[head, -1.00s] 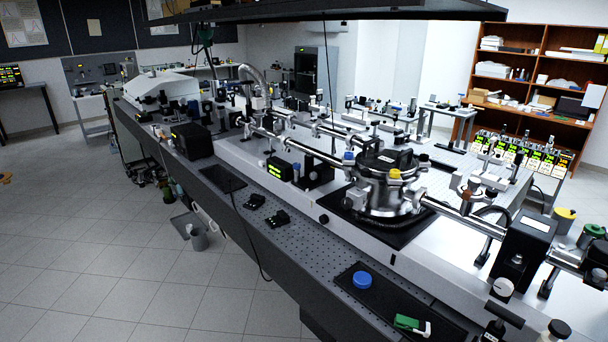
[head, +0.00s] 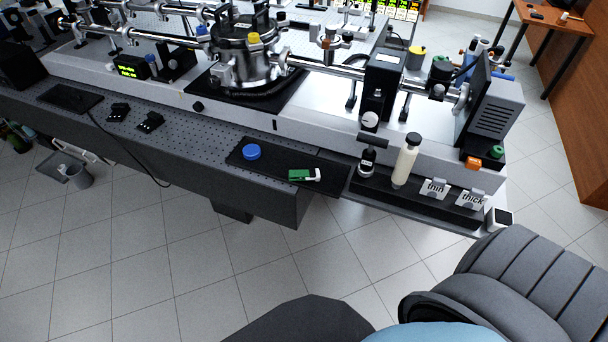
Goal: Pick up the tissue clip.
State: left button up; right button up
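A small green item with a white end (head: 303,175) lies on a dark mat (head: 236,155) at the front edge of the bench. It looks like the tissue clip, though it is too small to be certain. A round blue lid or disc (head: 252,152) lies to its left on the same mat, apart from it. Neither of my grippers is in view, and nothing touches the green item.
A metal chamber (head: 240,62) and beam tubes stand behind. Large grey ribbed shapes (head: 520,285) fill the lower right.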

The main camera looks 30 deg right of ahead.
aim_at(312, 175)
jog(key=z, duration=0.5)
jog(key=i, duration=0.45)
jog(key=z, duration=1.2)
